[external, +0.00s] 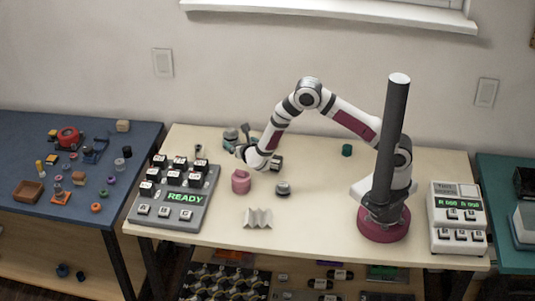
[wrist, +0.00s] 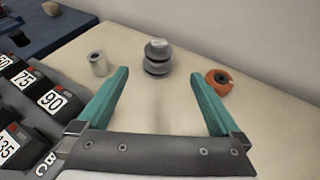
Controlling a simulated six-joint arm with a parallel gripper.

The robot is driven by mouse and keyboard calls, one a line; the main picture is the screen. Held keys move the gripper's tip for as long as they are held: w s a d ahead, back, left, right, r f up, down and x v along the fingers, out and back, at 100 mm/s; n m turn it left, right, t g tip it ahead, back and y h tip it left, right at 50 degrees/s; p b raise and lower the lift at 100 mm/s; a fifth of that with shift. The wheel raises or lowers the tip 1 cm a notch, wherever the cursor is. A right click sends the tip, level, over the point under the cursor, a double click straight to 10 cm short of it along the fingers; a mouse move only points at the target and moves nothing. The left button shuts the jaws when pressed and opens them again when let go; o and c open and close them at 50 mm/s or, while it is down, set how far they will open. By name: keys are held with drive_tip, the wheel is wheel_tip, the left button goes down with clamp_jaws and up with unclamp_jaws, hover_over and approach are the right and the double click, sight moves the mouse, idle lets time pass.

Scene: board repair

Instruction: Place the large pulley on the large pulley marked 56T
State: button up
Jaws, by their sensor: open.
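My gripper (wrist: 158,100) is open and empty, its two teal fingers spread wide in the wrist view. A stack of grey, pulley-like discs (wrist: 157,58) stands on the table ahead of the fingers, roughly centred between them and apart from both. A light label shows on its top, but I cannot read any 56T marking. I cannot tell from the discs which is the large pulley. In the external view my gripper (external: 240,142) is low over the back left of the pale table, small and partly hidden by my wrist.
An orange ring-shaped part (wrist: 219,80) lies right of the stack and a small grey cylinder (wrist: 97,64) stands left. A numbered key panel reading READY (external: 185,198) is at the table's left.

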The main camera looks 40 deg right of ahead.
drive_tip(key=s+d+r+m+g+h, duration=0.35)
drive_tip(key=s+d+r+m, duration=0.2)
drive_tip(key=d+m, duration=0.35)
drive_tip(key=s+d+r+m+g+h, duration=0.2)
drive_tip(key=s+d+r+m+g, duration=0.35)
drive_tip(key=d, duration=0.65)
drive_tip(key=s+d+r+m+g+y, duration=0.1)
drive_tip(key=s+d+m+g+y, duration=0.1)
drive_tip(key=s+m, duration=0.55)
drive_tip(key=s+d+r+m+g+y, duration=0.1)
drive_tip(key=s+d+m+g+y, duration=0.15)
drive_tip(key=s+m, duration=0.55)
drive_tip(key=s+a+m+y, duration=0.7)
drive_tip(key=s+a, duration=0.2)
drive_tip(key=shift+s+r+m, duration=0.3)
drive_tip(key=shift+r+m, duration=0.1)
drive_tip(key=shift+r, duration=0.05)
